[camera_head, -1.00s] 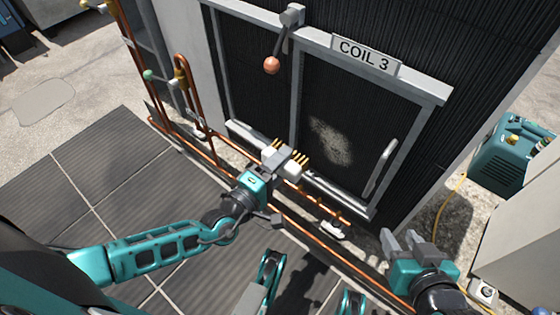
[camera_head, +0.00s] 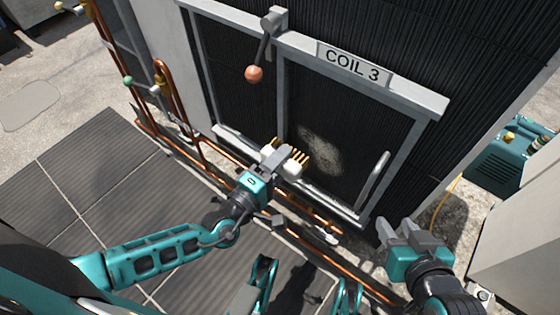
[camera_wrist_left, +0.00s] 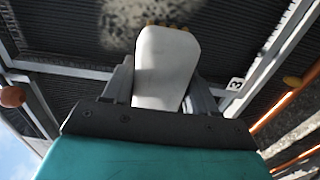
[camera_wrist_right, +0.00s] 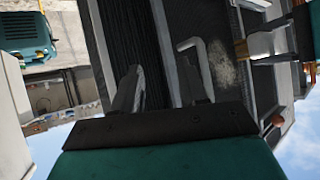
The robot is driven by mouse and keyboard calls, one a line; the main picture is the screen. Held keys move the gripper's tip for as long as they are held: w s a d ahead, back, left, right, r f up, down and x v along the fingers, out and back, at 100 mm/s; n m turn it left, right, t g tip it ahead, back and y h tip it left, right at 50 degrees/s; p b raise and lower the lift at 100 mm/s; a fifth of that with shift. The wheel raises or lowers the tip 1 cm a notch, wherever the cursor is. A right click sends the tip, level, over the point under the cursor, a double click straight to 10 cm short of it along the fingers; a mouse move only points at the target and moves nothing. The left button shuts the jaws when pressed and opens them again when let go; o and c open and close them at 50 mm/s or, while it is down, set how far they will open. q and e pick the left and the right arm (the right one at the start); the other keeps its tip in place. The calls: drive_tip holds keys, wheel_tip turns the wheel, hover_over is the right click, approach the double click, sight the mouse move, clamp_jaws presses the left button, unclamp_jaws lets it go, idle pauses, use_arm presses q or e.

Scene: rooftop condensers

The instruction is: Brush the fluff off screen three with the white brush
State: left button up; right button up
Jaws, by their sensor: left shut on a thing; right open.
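My left gripper (camera_head: 270,168) is shut on the white brush (camera_head: 291,169), whose tan bristles point up toward the screen. The brush back also shows in the left wrist view (camera_wrist_left: 165,68). Screen three (camera_head: 345,110) is the dark panel under the COIL 3 label (camera_head: 354,65). A pale patch of fluff (camera_head: 322,152) lies on its lower left; it also shows in the right wrist view (camera_wrist_right: 222,68). The brush is just below and left of the fluff; whether it touches the screen cannot be told. My right gripper (camera_head: 400,228) is open and empty, below the screen's handle (camera_head: 374,175).
A lever with an orange ball (camera_head: 254,74) hangs at the screen frame's upper left. Copper pipes (camera_head: 300,212) run along the base of the unit. A teal machine (camera_head: 502,160) stands at the right, with a yellow hose (camera_head: 446,205) near it.

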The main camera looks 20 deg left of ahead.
use_arm(q)
drive_tip(key=shift+w, duration=0.15)
drive_tip(key=shift+w+d, duration=0.2)
drive_tip(key=shift+w, duration=0.3)
drive_tip(key=shift+w+d, duration=0.15)
drive_tip(key=shift+w, duration=0.15)
idle(0.3)
